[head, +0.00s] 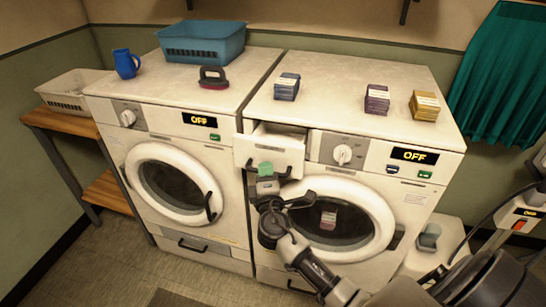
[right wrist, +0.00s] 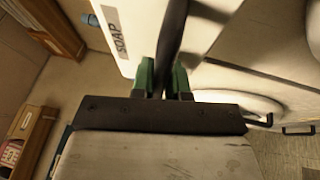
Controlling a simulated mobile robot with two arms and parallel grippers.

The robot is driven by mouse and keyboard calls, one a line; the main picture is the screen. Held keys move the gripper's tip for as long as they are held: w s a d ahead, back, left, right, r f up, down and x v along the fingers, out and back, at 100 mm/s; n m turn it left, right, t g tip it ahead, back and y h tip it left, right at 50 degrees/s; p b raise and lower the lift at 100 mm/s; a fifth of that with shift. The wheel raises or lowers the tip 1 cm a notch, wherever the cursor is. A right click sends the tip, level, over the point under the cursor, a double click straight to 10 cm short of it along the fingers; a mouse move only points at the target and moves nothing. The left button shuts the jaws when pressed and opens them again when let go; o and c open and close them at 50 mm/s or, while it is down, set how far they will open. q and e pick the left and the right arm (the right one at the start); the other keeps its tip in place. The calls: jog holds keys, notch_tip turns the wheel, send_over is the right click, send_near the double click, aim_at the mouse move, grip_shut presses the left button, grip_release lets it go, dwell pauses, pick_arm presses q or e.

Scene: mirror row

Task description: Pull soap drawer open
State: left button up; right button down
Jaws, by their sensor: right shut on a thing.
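The soap drawer (head: 270,148) sticks out of the upper left front of the right washing machine (head: 350,80), and its open top shows. In the right wrist view the white drawer front carries a SOAP label (right wrist: 113,30). My right gripper (head: 266,171) is at the drawer's dark handle (head: 286,172). In the right wrist view the green fingertips (right wrist: 161,80) are shut on the black handle bar (right wrist: 171,35), one on each side. My arm and gripper hide part of the machine's front below the drawer. My left gripper is not in view.
The left washer (head: 170,115) carries a blue basket (head: 203,48), a blue jug (head: 125,64) and a brush (head: 212,78). Stacked packs (head: 376,99) stand on the right washer. Its round door (head: 350,215) is shut beside my gripper. The floor in front is partly visible.

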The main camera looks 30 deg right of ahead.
jog(key=s+a, duration=0.4)
jog(key=a, duration=0.1)
jog(key=shift+b, duration=0.35)
jog(key=shift+s, duration=0.1)
jog(key=c, duration=1.1)
grip_release()
jog(key=shift+d, duration=0.1)
jog(key=shift+c, duration=0.2)
jog(key=b+v, duration=0.3)
jog(key=v, duration=0.7)
jog(key=shift+s, duration=0.35)
jog(key=shift+f, duration=0.1)
